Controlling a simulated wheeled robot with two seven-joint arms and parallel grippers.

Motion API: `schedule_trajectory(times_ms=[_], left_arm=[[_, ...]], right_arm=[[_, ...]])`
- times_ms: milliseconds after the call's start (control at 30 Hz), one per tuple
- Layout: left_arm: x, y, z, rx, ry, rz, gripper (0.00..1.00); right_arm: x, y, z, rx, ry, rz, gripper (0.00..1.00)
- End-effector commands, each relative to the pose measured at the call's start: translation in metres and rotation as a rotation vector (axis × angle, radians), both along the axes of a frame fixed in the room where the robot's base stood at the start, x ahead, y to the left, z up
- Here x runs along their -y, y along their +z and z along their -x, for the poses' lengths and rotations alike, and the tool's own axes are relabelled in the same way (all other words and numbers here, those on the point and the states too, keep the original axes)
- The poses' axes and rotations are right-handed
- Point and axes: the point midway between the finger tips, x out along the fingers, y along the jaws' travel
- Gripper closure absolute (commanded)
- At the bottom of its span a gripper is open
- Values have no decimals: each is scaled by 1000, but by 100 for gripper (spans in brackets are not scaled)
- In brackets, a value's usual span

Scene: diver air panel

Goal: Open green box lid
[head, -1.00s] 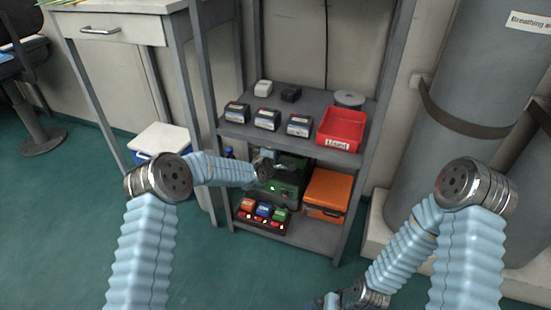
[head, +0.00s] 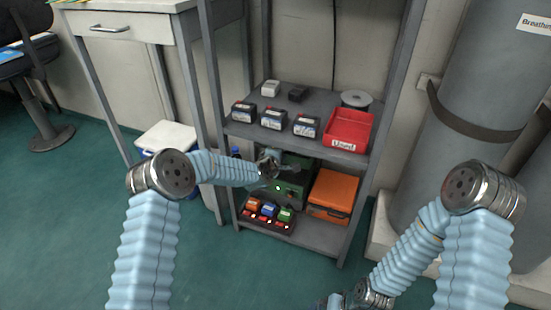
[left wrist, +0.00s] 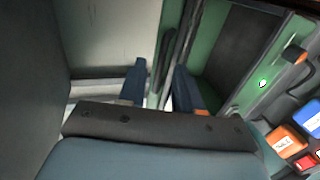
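The green box (head: 292,190) stands on the lower shelf, left of the orange case, with a lit green lamp on its front. My left gripper (head: 284,169) is over its top, hiding part of it. In the left wrist view, the two fingers (left wrist: 161,72) are apart, with a narrow dark strip showing beyond the gap. The green box (left wrist: 217,42) fills the area behind and right of them, with a dark panel inside a green edge. I cannot tell how far the lid is raised or whether the fingers touch it.
The upper shelf (head: 335,150) lies close above my left gripper and carries labelled dark boxes and a red bin (head: 348,131). An orange case (head: 333,194) is right of the green box.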

Motion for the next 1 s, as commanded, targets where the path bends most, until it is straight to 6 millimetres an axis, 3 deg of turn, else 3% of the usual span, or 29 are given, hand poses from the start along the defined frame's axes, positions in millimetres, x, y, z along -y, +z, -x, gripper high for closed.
schedule_trajectory(times_ms=[500,700,967,1000], left_arm=[[-34,36,100,1,2,0,66],[-38,40,115,1,1,0,66],[-38,41,116,2,2,0,66],[-39,41,116,2,2,-1,72]], right_arm=[[0,9,0,0,0,1,0],[1,10,0,1,0,1,0],[1,10,0,1,0,1,0],[1,10,0,1,0,1,0]])
